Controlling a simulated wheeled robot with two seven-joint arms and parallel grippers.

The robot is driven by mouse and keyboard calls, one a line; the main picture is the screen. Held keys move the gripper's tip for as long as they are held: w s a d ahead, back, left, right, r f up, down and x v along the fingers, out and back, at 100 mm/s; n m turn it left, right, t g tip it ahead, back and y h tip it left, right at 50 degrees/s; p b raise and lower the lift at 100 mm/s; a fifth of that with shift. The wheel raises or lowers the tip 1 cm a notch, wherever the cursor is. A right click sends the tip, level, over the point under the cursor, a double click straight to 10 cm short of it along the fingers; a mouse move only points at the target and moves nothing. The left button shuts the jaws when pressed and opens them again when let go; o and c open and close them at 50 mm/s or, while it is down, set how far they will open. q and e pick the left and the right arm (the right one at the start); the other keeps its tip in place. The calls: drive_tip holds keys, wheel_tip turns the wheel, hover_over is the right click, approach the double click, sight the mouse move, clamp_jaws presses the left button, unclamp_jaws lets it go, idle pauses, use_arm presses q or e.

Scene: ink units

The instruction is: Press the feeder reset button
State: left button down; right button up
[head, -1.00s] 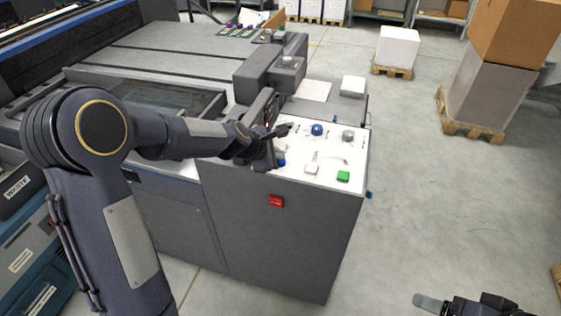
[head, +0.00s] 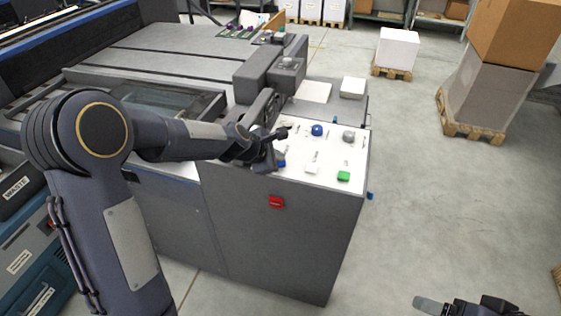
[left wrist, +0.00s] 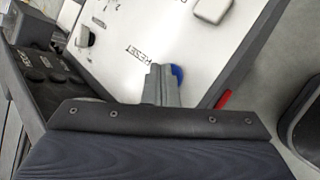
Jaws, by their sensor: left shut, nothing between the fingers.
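A white slanted control panel (head: 330,182) tops the grey cabinet. A blue button (head: 281,163) sits near its left edge, partly hidden by my left gripper (head: 270,165). In the left wrist view, the blue button (left wrist: 178,74) shows just right of and behind the shut fingertips (left wrist: 160,70). The word RESET is printed on the panel beside it; I cannot read "feeder". The fingers are empty and overlap the button in view; I cannot tell whether they touch it. My right gripper (head: 435,306) is only partly in view at the bottom right.
A grey machine block (head: 257,70) stands behind.

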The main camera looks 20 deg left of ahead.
idle(0.3)
use_arm(q)
drive_tip(key=shift+r+p, duration=0.8)
drive_tip(key=shift+p, duration=0.05)
wheel_tip(320, 180, up, 5)
drive_tip(key=p, duration=0.5)
drive_tip(key=shift+r, duration=0.1)
idle(0.4)
